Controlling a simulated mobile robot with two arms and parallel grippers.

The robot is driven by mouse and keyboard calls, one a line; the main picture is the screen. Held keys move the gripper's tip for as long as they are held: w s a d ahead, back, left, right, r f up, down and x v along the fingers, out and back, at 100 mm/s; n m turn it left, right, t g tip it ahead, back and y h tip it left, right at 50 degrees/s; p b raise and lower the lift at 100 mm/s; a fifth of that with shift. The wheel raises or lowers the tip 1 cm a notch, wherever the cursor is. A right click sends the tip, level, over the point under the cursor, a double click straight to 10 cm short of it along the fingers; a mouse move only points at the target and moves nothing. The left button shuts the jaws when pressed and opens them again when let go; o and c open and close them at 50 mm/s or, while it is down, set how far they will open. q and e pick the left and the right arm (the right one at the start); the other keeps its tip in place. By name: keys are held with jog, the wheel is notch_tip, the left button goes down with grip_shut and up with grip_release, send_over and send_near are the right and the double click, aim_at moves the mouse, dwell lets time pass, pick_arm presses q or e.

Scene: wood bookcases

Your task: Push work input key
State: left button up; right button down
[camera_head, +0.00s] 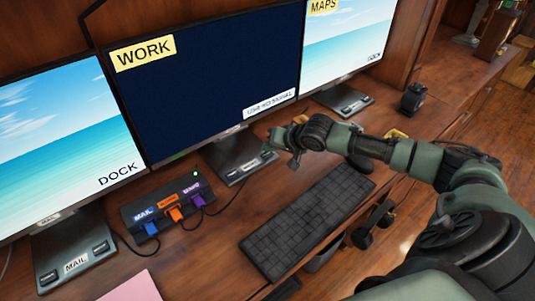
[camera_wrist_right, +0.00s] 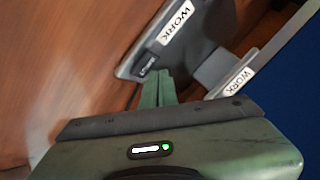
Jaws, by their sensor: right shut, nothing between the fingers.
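The work monitor (camera_head: 210,85) has a dark screen with a yellow WORK label. Its grey stand base (camera_head: 228,153) carries a white WORK label and dark keys, one at its near left (camera_head: 232,174). In the right wrist view the base (camera_wrist_right: 190,52) shows the label and a dark key (camera_wrist_right: 146,74) at its edge. My right gripper (camera_head: 284,148) is over the right side of the base. In the wrist view its green fingers (camera_wrist_right: 157,78) are together and empty, with the tips beside that key. I cannot tell whether they touch it. My left gripper is not in view.
A black switch box (camera_head: 160,200) with mail, orange and purple plugs sits left of the base. The keyboard (camera_head: 305,225) lies in front, with a mouse (camera_head: 361,164) beside it. The mail base (camera_head: 75,258) and maps base (camera_head: 342,98) stand either side.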

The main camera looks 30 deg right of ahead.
aim_at(269, 156)
jog(key=shift+f, duration=0.15)
dwell(0.4)
jog(key=shift+f, duration=0.4)
dwell(0.4)
jog(key=shift+p, duration=0.3)
jog(key=shift+r+p, duration=0.55)
jog(key=shift+p, duration=0.3)
notch_tip(269, 156, up, 6)
jog(key=p, duration=0.7)
